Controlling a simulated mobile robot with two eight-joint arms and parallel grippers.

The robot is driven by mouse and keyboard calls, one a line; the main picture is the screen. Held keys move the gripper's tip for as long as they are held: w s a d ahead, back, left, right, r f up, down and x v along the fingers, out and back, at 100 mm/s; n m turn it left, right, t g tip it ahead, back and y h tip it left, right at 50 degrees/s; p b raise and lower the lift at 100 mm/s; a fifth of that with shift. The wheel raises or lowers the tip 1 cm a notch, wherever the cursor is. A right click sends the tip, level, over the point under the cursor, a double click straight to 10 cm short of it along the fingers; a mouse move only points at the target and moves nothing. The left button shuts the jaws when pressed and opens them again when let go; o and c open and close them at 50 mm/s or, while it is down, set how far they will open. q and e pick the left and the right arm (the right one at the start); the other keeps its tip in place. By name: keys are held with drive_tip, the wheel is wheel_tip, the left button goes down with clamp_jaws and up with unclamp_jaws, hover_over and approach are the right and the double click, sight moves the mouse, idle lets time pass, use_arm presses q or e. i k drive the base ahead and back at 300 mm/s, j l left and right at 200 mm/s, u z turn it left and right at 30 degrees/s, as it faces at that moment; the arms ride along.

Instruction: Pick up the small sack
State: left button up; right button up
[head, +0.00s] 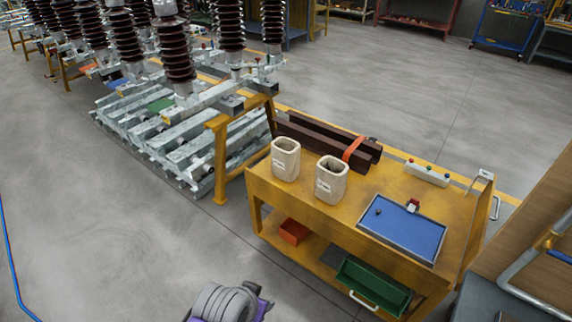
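The left sack (285,167) is at the bench's left end. The right sack (328,188) stands slightly nearer, with a small label on its front and something dark inside. They look close in size, and I cannot tell which one is the small sack.
Dark brown beams with an orange strap (354,149) lie behind the sacks. A blue tray (405,232) and a button box (427,173) are to their right. A green drawer (372,288) is below. Insulator columns (175,55) stand at left.

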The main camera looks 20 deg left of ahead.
sight(286, 160)
drive_tip(key=i+j, duration=0.35)
drive_tip(key=i, duration=0.15)
drive_tip(key=i+j+u, duration=0.1)
drive_tip(key=i+j, duration=0.2)
drive_tip(key=i, duration=0.2)
drive_tip(key=i+j, duration=0.3)
drive_tip(key=i, duration=0.2)
